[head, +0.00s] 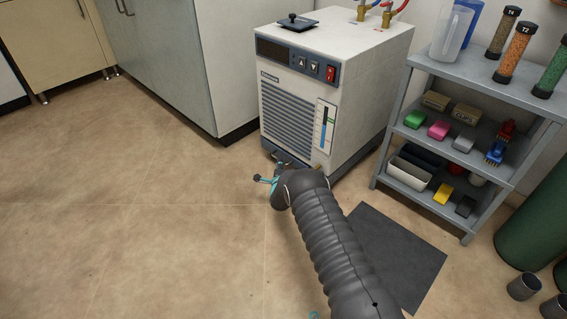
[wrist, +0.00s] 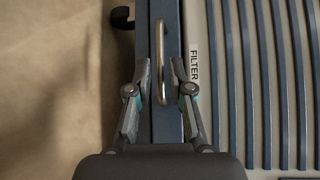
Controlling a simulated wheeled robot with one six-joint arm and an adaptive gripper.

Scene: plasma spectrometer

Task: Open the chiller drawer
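The chiller (head: 352,98) is a white box with a dark control panel and a louvred front, standing on the floor in the head view. In the wrist view, a pale metal bar handle (wrist: 160,45) sits on a blue-grey strip (wrist: 166,125) at the chiller's base, beside the printed word FILTER. My gripper (head: 268,172) is low at the chiller's front bottom edge. In the wrist view my gripper (wrist: 160,72) is open, with one finger on each side of the handle and a small gap to each. The drawer's edges are not clear, and my arm hides part of the chiller's lower front.
A grey shelf rack (head: 478,93) with bottles, coloured blocks and bins stands right of the chiller. A dark mat (head: 405,250) lies on the floor before it. A grey cabinet (head: 165,60) stands to the left. The floor (head: 130,210) at front left is clear.

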